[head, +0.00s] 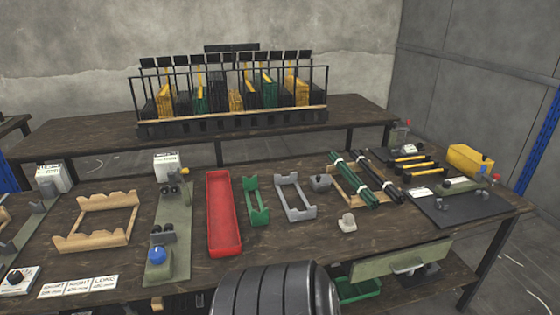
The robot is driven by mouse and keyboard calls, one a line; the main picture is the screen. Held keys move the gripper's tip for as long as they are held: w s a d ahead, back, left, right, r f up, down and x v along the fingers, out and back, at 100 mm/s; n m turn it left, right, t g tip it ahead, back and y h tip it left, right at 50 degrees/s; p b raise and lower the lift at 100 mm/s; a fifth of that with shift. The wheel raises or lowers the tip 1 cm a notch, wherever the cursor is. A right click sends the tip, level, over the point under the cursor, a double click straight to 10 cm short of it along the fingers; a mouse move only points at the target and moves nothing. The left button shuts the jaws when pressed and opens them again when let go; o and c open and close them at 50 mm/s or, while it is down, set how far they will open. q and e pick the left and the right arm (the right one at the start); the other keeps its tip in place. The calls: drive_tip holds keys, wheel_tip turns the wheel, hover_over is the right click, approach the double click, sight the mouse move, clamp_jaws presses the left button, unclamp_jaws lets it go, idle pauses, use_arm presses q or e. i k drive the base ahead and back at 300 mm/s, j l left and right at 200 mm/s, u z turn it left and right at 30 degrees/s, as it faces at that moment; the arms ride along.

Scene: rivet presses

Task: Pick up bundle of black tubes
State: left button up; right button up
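The bundle of black tubes (374,172) lies on the right half of the front workbench, slanting from back left to front right. It has pale ties around it. A bundle of green tubes (350,174) lies close along its left side, also tied. Both lie over a light wooden cradle (341,186), which they partly hide. Neither of my grippers is in view, so no gripper shows at the tubes.
A red tray (223,220), a green cradle (256,203) and a grey cradle (295,197) stand left of the tubes. Yellow-and-black handled tools (410,160) lie to the right, by a black mat (462,207). A filled rack (230,115) stands on the rear table.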

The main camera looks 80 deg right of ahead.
sight(377, 176)
drive_tip(key=z, duration=3.35)
drive_tip(key=i+l, duration=0.05)
